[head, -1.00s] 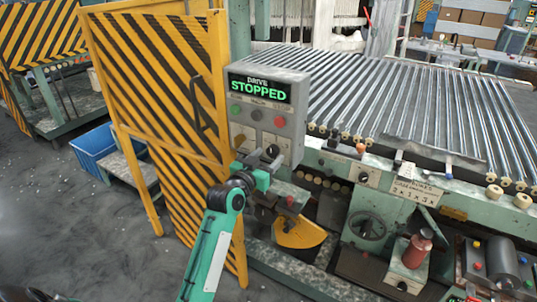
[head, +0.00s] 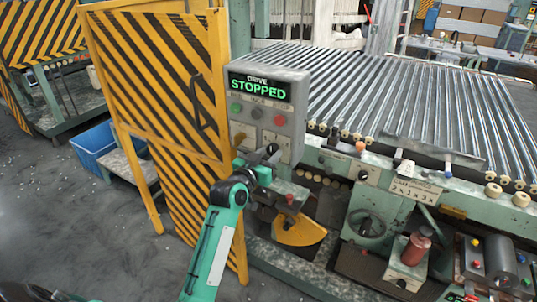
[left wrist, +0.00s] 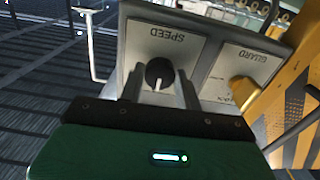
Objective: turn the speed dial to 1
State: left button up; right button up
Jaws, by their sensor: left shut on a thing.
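The speed dial (left wrist: 158,72) is a round black knob with a white pointer line, on a pale plate marked SPEED (left wrist: 167,38). In the left wrist view the pointer line points toward the bottom of the picture. No scale numbers can be read. My left gripper (left wrist: 160,90) is shut on the dial, with one finger on each side. In the head view the left gripper (head: 267,160) is at the lower front of the grey control box (head: 298,125), and the dial is small and partly hidden there. My right gripper is not in view.
The box's display (head: 259,87) reads DRIVE STOPPED, above a green button (head: 236,107) and a red button (head: 279,121). A yellow guard knob (left wrist: 243,92) is beside the dial. A striped yellow gate (head: 165,90) stands close on the left; metal rollers (head: 420,95) lie right.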

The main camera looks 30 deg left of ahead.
pick_arm(q)
jog(key=shift+r+n+p, duration=0.1)
jog(key=shift+n+p, duration=0.35)
jog(key=shift+n, duration=0.05)
jog(key=shift+n+p, duration=0.35)
jog(key=shift+n, duration=0.05)
jog(key=n+p, duration=0.2)
jog(key=n, duration=0.1)
jog(key=shift+r+n+p, duration=0.1)
jog(key=shift+n+p, duration=0.2)
jog(key=shift+p, duration=0.1)
jog(key=n+p, duration=0.2)
jog(key=n, duration=0.1)
jog(key=shift+d, duration=0.1)
jog(key=shift+n+p, duration=0.85)
jog(key=shift+n, duration=0.75)
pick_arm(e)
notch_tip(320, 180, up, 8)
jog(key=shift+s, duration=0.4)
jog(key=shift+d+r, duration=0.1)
pick_arm(q)
jog(key=o, duration=1)
jog(key=shift+c, duration=0.2)
